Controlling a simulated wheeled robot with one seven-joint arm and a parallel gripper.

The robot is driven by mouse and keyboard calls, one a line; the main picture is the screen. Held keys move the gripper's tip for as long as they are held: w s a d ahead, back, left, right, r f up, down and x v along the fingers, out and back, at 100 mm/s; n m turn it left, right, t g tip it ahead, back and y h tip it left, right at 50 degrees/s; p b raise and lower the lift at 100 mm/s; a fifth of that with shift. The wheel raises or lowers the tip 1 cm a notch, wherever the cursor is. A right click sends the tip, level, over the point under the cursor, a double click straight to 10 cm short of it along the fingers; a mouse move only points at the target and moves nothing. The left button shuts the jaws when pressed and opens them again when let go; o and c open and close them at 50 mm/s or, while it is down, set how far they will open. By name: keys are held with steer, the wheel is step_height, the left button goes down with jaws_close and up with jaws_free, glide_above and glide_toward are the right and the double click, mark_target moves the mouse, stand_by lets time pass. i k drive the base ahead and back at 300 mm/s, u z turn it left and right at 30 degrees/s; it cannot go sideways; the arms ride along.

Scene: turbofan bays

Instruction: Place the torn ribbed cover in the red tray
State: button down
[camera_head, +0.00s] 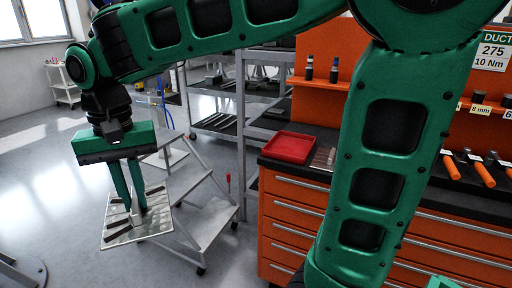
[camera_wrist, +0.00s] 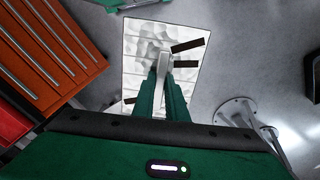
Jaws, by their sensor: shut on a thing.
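A pale, crumpled metallic ribbed cover (camera_head: 150,226) with several dark strips is held in the air at the left of the head view. It also shows in the wrist view (camera_wrist: 143,47), lying flat beneath the fingers. My gripper (camera_head: 134,210) points down and is shut on a light upright rib near the middle of the cover. The fingertips also show in the wrist view (camera_wrist: 164,78), where they hide part of the cover. The red tray (camera_head: 290,147) sits on the bench top at centre right, away from my gripper, and looks empty.
The orange drawer cabinet (camera_head: 292,212) carries the tray, with a small ribbed plate (camera_head: 322,158) just right of it. Grey wheeled steps (camera_head: 205,217) stand between the cover and cabinet. Grey shelving (camera_head: 240,110) is behind. Open floor lies at left.

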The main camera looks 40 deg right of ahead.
mark_target(290, 148)
steer(key=u, duration=1)
steer(key=i, duration=0.7)
steer(key=z, duration=2.65)
steer(key=i, duration=0.5)
